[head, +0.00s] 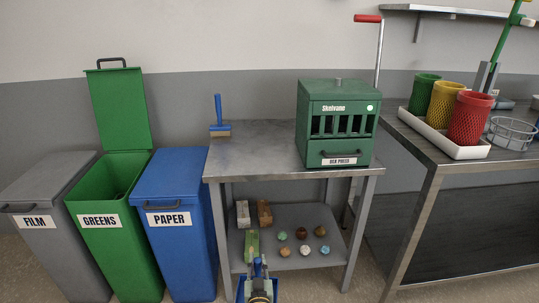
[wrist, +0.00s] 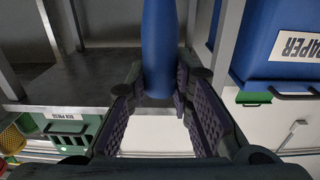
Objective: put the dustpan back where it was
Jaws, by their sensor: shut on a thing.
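The blue dustpan (head: 241,289) shows at the bottom of the head view, in front of the steel table's lower shelf, partly hidden by my arm. Its blue handle (wrist: 158,40) rises between the fingers in the wrist view. My gripper (wrist: 158,88) is shut on this handle, with a ridged pad on each side. A blue hand brush (head: 219,118) stands upright on the left of the tabletop, bristles down.
The steel table (head: 255,150) carries a green press (head: 337,125) on its right. Its lower shelf (head: 290,215) holds blocks and several small round pieces. The paper bin (head: 172,225) stands close on the left, beside the open greens bin (head: 112,240). The tabletop's middle is clear.

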